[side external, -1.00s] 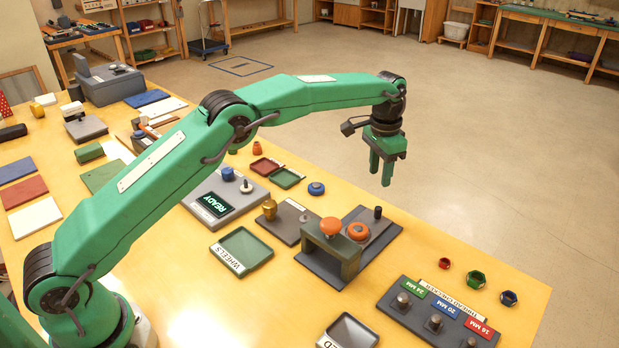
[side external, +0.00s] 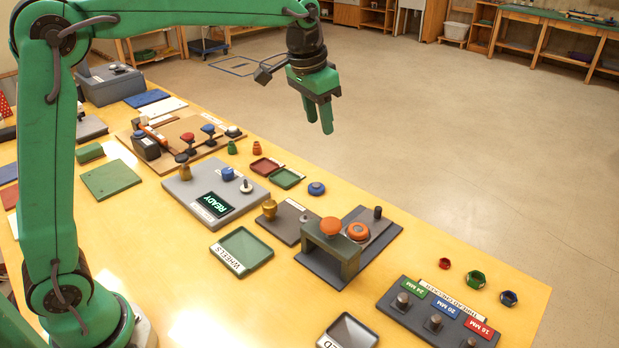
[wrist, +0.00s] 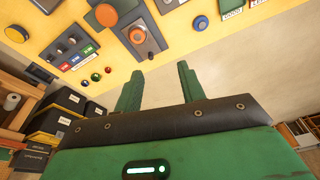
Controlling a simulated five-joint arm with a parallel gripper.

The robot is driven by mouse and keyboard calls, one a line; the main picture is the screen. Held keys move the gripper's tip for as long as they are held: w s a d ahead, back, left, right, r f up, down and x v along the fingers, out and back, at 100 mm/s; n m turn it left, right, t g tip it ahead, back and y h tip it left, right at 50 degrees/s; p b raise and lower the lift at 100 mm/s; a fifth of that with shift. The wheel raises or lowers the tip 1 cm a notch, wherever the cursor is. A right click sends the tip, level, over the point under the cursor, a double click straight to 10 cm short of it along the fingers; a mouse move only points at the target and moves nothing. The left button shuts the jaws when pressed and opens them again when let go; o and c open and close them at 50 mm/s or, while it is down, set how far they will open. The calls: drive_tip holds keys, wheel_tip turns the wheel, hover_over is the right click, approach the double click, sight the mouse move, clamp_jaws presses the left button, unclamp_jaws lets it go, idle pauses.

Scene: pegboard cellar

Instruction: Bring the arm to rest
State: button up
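My gripper (side external: 319,126) is up in the air beyond the far side of the yellow workbench (side external: 430,252), with its fingers pointing down. In the wrist view my gripper (wrist: 159,70) shows two green fingers held apart with nothing between them. My arm stands bent, with its lower link nearly upright and its forearm level, well above everything on the bench.
On the bench are a press with an orange knob (side external: 331,227), a grey panel reading READY (side external: 185,190), a thread checker board (side external: 420,318), an empty green wheels tray (side external: 241,250) and a brown board with colored knobs (side external: 180,160). Open floor (side external: 450,120) lies beyond.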

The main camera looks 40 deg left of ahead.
drive_tip(key=s+a+r+n+t, duration=0.15)
drive_tip(key=s+a, duration=0.25)
drive_tip(key=s, duration=1)
drive_tip(key=s+a+f, duration=0.1)
drive_tip(key=s+f, duration=0.1)
drive_tip(key=s, duration=0.4)
drive_tip(key=s+a+f+n+t, duration=0.1)
drive_tip(key=s+f, duration=0.2)
drive_tip(key=s, duration=0.4)
drive_tip(key=shift+s+f, duration=0.15)
drive_tip(key=shift+f, duration=0.1)
